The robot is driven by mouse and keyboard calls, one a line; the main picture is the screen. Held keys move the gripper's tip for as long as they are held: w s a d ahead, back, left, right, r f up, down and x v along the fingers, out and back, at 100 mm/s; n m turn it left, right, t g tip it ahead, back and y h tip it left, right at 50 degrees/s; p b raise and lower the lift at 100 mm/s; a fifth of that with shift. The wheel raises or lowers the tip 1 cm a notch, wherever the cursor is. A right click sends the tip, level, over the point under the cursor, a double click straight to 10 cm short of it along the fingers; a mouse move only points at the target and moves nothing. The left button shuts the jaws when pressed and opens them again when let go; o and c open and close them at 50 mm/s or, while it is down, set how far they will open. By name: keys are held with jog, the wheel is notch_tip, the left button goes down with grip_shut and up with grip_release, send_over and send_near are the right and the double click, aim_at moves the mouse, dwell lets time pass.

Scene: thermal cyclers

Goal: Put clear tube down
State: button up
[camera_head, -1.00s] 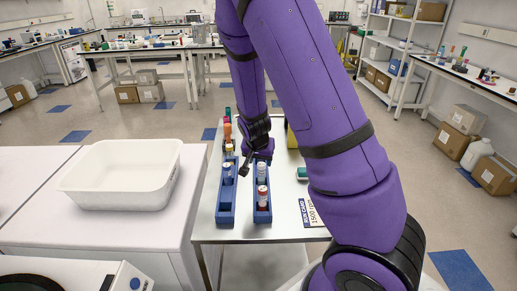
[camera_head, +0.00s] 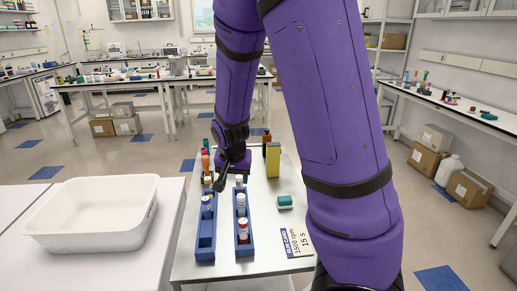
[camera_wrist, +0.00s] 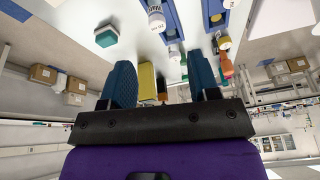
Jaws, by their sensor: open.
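Two long blue racks stand side by side on the small table: the left rack (camera_head: 205,245) and the right rack (camera_head: 242,252). The right rack holds several tubes, among them a white-labelled tube (camera_head: 241,200) and a red-based tube (camera_head: 243,232). The left rack holds a pale tube (camera_head: 208,202) near its far end. I cannot tell for sure which tube is the clear one. My gripper (camera_wrist: 160,62) is open, its two blue fingers apart with no tube held between them.
A white tub (camera_head: 95,215) stands on the left bench. On the small table, a yellow block (camera_head: 273,161), a teal-and-white block (camera_head: 285,202) and an orange bottle (camera_head: 205,162) stand near the racks. A printed card (camera_head: 297,243) lies at the right, partly beside my arm.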

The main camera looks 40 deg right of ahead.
jog(key=s+a+r+n+t+y, duration=0.1)
jog(key=s+a+r+n, duration=0.3)
jog(key=s+r, duration=0.7)
jog(key=s+a+r+n+t+y, duration=0.1)
jog(key=s+a+r+n, duration=0.3)
jog(key=s+r, duration=0.6)
jog(key=shift+s+a+r+n, duration=0.15)
jog(key=shift+s+r+n, duration=0.25)
jog(key=shift+s+n, duration=0.2)
jog(key=shift+s, duration=0.1)
